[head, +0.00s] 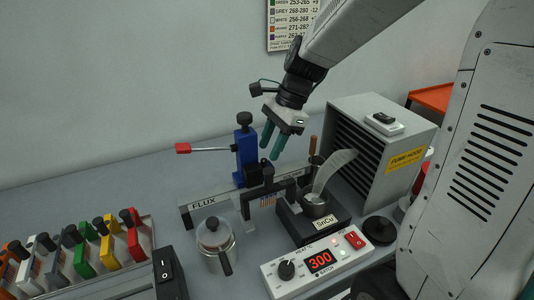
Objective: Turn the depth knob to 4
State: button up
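My gripper (270,152) has two teal fingers pointing down, with a gap between them and nothing visible held. It hangs in the air, to the right of the blue tower (246,156) in the picture. A black knob (244,118) tops this tower, and a lever with a red handle (183,148) sticks out to its left. Another black knob (286,270) sits on the white control box, left of a red display reading 300. No label reading "depth" is legible on any knob, so I cannot tell which is the depth knob or its setting.
The SnCu pot (316,203) gives off a pale plume below and right of my gripper. The fume hood (385,140) stands behind it. A lidded metal jar (217,245) and a FLUX-marked rail (204,205) are in front. Coloured units (84,258) line the left.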

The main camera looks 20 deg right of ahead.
aim_at(264, 159)
jog(key=shift+x, duration=1.5)
grip_shut()
jog(key=shift+n, duration=0.4)
jog(key=shift+w+n+g+h, duration=0.15)
jog(key=shift+n+g, duration=0.35)
jog(key=shift+n, duration=0.75)
jog(key=shift+w+n+g+h, duration=0.15)
jog(key=shift+n+g, duration=0.35)
jog(key=shift+n, duration=0.75)
